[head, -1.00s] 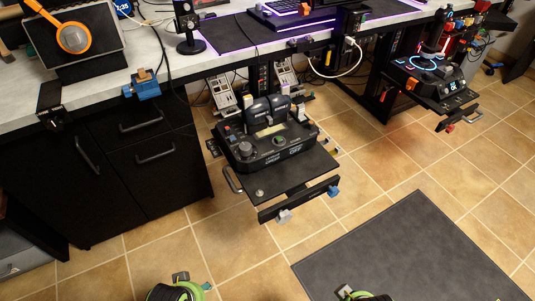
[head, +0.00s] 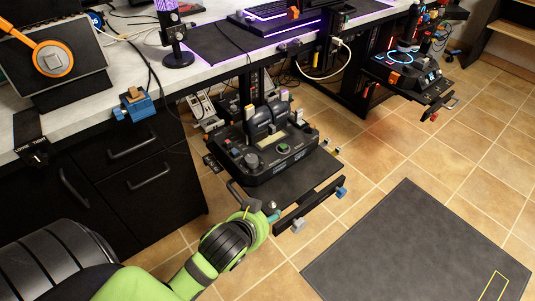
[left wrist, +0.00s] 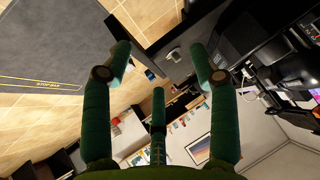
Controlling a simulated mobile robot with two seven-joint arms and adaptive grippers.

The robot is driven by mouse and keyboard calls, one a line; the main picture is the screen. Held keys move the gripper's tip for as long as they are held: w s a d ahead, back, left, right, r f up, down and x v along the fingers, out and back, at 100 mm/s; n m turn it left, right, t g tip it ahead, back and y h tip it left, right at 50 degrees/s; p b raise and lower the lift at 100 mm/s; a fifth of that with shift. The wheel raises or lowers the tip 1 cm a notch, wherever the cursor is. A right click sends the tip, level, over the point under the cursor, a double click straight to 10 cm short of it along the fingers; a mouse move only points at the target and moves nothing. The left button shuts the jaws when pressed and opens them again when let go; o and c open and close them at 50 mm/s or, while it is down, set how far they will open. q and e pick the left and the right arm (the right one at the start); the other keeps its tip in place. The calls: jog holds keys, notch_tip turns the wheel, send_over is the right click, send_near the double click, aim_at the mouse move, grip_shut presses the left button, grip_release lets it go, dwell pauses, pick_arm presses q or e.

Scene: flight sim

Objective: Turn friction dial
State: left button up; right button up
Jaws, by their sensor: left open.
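The black throttle unit (head: 265,142) stands on a pull-out tray (head: 312,180) under the desk, in the head view. A dark round dial (head: 252,160) sits at its front left and a green-topped knob (head: 283,148) to the right; I cannot read which is the friction dial. My left gripper (head: 268,213) is at the tray's front left corner, apart from the dials. In the left wrist view its green fingers (left wrist: 165,72) are spread wide with nothing held, with the dark tray edge and a small grey clamp (left wrist: 174,55) beyond. My right gripper is not in view.
A black bar with a grey clamp (head: 298,226) and a blue clamp (head: 341,192) runs along the tray's front. Drawers (head: 150,183) stand to the left. A dark mat (head: 420,245) lies on the tiled floor. Another control unit (head: 405,70) stands at the far right.

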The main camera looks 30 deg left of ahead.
pick_arm(q)
jog(key=w+d+r+m+t+h, duration=0.25)
jog(key=w+r+m+t, duration=0.35)
jog(key=r, duration=0.4)
jog(key=w+d+r+m+t+h, duration=0.2)
jog(key=w+d+r+m+t, duration=0.2)
jog(key=w+r, duration=0.5)
jog(key=s+d+r+m+g+h, duration=0.25)
jog(key=d+m+g+h, duration=0.45)
jog(key=m, duration=0.5)
jog(key=s+d+r+m+g+h, duration=0.2)
jog(key=d+r+m+g+h, duration=0.15)
jog(key=d+m+h, duration=0.55)
jog(key=m+g+y, duration=0.9)
jog(key=m+y, duration=0.3)
jog(key=y, duration=0.7)
send_over(251, 158)
jog(key=shift+t, duration=0.25)
notch_tip(251, 158, down, 12)
jog(key=shift+d+f, duration=0.1)
jog(key=shift+f, duration=0.05)
jog(key=shift+a+f+n+y, duration=0.2)
jog(key=shift+f+n+y, duration=0.05)
jog(key=shift+f+n, duration=0.05)
jog(key=shift+d+f+b, duration=0.1)
jog(key=shift+f+b, duration=0.6)
jog(key=shift+f, duration=2.45)
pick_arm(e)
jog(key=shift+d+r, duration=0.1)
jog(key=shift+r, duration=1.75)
